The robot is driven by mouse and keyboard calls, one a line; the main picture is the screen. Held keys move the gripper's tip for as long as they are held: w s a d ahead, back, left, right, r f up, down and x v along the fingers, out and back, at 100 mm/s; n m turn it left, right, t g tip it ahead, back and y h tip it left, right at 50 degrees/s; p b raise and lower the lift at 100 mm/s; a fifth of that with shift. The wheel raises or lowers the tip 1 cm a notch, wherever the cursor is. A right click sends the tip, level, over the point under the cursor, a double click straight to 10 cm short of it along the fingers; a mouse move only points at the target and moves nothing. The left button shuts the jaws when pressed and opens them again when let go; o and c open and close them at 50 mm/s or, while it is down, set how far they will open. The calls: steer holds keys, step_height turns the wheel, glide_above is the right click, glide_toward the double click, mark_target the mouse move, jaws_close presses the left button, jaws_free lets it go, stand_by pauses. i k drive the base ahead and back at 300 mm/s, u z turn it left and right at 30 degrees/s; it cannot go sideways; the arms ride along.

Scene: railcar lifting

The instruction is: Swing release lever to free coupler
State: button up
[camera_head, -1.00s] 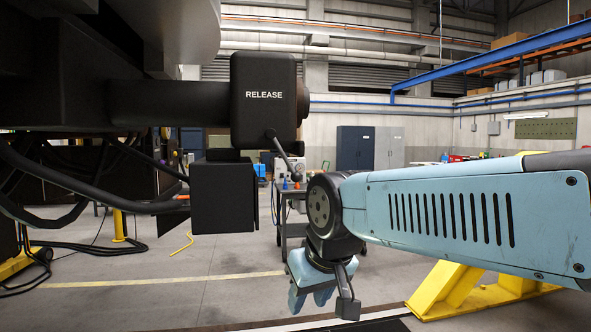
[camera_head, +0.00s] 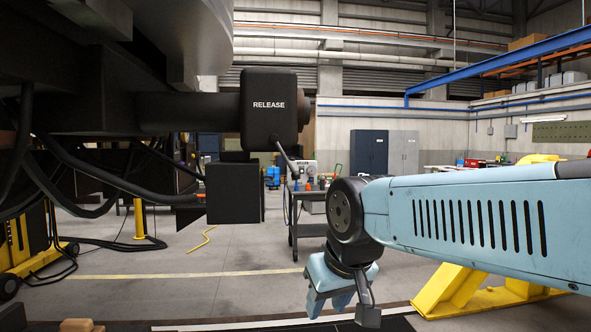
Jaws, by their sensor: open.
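The black coupler (camera_head: 180,113) juts out from under the railcar at the upper left. Its end is a black box (camera_head: 268,125) marked RELEASE. The release lever (camera_head: 287,158) is a thin dark rod that slants down and right from the box's lower edge, with a small knob at its tip. A second black block (camera_head: 235,192) hangs below the box. My gripper (camera_head: 330,300) points down, lower than the lever and to its right, apart from it. It is open, and nothing shows between its fingers.
A dark tool cart (camera_head: 308,228) stands behind the lever. Yellow stands (camera_head: 450,290) are at the lower right, behind my arm. Black hoses (camera_head: 105,172) hang under the railcar at left. The floor (camera_head: 180,260) between is mostly clear.

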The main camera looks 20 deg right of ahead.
mark_target(296, 175)
steer(key=u, duration=0.2)
steer(key=i, duration=0.85)
steer(key=z, duration=0.1)
